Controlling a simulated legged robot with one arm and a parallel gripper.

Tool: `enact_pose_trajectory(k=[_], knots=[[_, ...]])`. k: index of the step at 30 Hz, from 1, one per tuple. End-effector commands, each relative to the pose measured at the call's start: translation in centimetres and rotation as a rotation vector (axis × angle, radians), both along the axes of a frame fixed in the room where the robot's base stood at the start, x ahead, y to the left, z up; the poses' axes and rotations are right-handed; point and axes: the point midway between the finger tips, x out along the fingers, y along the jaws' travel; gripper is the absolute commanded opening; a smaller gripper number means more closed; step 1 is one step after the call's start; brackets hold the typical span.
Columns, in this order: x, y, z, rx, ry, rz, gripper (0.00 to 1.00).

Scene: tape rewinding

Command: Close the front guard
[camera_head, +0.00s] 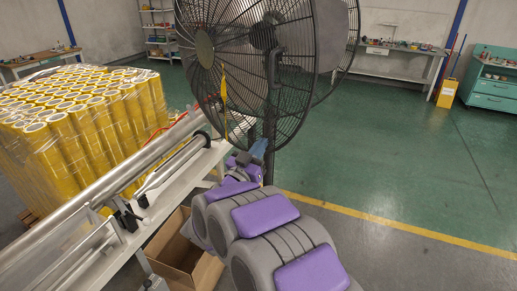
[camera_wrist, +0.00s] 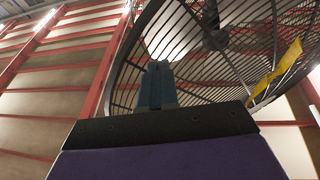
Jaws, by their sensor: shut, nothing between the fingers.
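The rewinding machine (camera_head: 205,160) runs along the left in the head view, with long metal rollers (camera_head: 135,165) on a pale frame. A clear panel in a thin frame (camera_head: 75,250) shows at the lower left; it may be the front guard, but I cannot tell how far open it stands. No guard shows there.
A large black fan (camera_head: 245,65) stands right ahead of my gripper; its cage (camera_wrist: 215,60) fills much of the wrist view. An open cardboard box (camera_head: 180,260) sits below the machine. Stacked yellow tape rolls (camera_head: 85,115) stand behind it. Green floor (camera_head: 400,150) at right is clear.

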Motion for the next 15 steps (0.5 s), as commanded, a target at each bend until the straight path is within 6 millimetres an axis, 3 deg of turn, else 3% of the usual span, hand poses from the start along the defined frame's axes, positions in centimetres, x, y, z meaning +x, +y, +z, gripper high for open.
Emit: enact_pose_trajectory(k=[8, 15], knots=[[0.5, -0.8, -0.1, 0.000, 0.001, 0.011, 0.00], [2.8, -3.6, -0.1, -0.002, 0.000, 0.065, 0.00]])
